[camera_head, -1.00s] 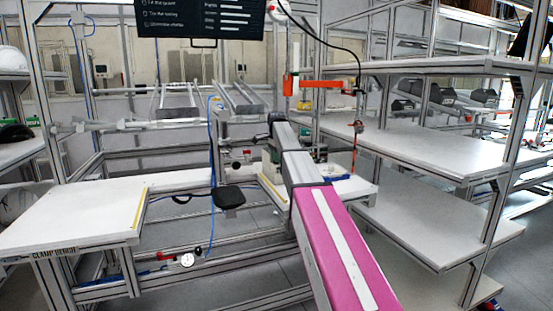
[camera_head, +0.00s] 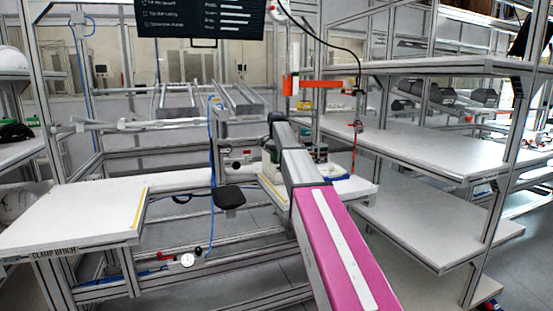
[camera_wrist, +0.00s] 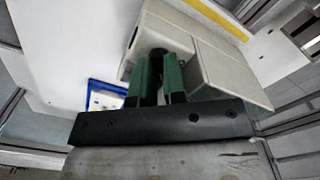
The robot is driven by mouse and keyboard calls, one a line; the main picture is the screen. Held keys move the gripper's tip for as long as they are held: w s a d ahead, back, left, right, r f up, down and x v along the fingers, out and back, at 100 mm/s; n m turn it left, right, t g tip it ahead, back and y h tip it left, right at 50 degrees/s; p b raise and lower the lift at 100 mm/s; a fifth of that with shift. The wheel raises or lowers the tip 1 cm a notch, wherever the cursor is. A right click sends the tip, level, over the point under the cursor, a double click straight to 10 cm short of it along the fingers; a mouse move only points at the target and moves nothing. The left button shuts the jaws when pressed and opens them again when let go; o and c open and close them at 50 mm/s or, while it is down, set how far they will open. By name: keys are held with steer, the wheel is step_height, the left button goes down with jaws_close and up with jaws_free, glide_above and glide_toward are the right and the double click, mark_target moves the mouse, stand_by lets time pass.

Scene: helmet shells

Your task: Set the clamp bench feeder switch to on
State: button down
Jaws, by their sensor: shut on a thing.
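In the wrist view, my gripper (camera_wrist: 160,70) has two green fingers closed around a small dark knob (camera_wrist: 158,52). The knob sits against a beige-grey box (camera_wrist: 220,65) on a white surface; this looks like the feeder switch. The fingers hide most of the knob, so its on or off position cannot be read. In the head view, my arm reaches away over the bench and hides the gripper's fingertips and the knob.
A blue-edged tray or card (camera_wrist: 103,92) lies left of the fingers. The white table labelled clamp bench (camera_head: 75,215) stands at the left, its top clear. White shelves (camera_head: 430,150) stand close on the right. A black pad (camera_head: 229,197) sits in front of the bench.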

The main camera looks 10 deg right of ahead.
steer(key=n, duration=0.5)
steer(key=shift+n, duration=2.6)
steer(key=c, duration=1.5)
jaws_free()
steer(key=shift+o, duration=0.2)
step_height(320, 180, up, 11)
steer(key=shift+f, duration=0.15)
